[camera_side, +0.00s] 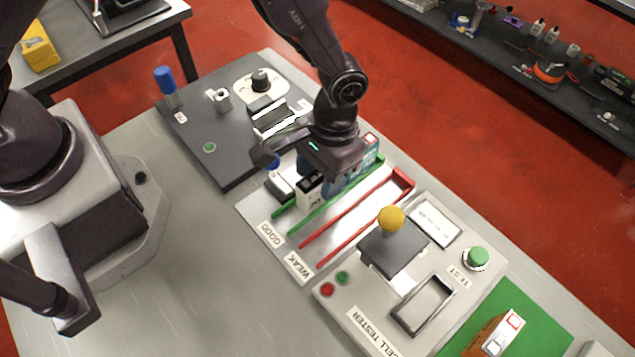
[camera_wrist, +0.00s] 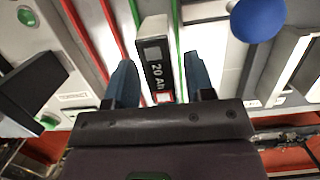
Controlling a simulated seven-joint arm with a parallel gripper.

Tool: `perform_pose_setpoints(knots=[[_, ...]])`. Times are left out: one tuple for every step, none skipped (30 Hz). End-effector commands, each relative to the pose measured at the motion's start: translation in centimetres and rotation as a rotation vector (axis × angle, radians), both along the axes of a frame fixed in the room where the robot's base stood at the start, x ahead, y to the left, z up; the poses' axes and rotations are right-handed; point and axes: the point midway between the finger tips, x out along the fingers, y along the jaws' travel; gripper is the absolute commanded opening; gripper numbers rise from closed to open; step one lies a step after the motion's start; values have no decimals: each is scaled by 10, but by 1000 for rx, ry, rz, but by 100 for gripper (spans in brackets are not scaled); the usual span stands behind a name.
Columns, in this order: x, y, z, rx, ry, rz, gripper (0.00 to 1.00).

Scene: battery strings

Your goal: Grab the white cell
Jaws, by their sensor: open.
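The white cell (camera_wrist: 153,32) stands between my fingers in the wrist view, with a dark "20 Ah" label and a red-edged mark at its near end. In the side view, its white and black end (camera_side: 309,191) shows below my gripper, by the green rails of the GOOD lane. My gripper (camera_wrist: 160,80) is open, one blue finger on each side of the cell, with a visible gap on both sides. In the side view my gripper (camera_side: 343,178) is low over the lanes and hides much of the cell. I cannot tell how deep the fingers reach.
The cell tester (camera_side: 335,290) with a yellow-knobbed lever (camera_side: 391,218) is to the right. A brown cell (camera_side: 484,341) sits on a green mat (camera_side: 548,325). A dark panel (camera_side: 185,135) lies left. A blue knob (camera_wrist: 257,18) is close to my gripper.

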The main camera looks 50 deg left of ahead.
Motion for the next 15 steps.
perform_pose_setpoints(knots=[[0,0,-1,0,0,0,49],[0,0,-1,0,0,0,49],[0,0,-1,0,0,0,49],[0,0,-1,0,0,0,49],[0,0,-1,0,0,0,49],[0,0,0,0,0,-1,49],[0,0,0,0,0,-1,49],[0,0,0,0,0,-1,42],[0,0,0,0,0,-1,33],[0,0,0,0,0,-1,26],[0,0,0,0,0,-1,19],[0,0,0,0,0,-1,10],[0,0,0,0,0,-1,4],[0,0,0,0,0,-1,4],[0,0,0,-1,-1,-1,4]])
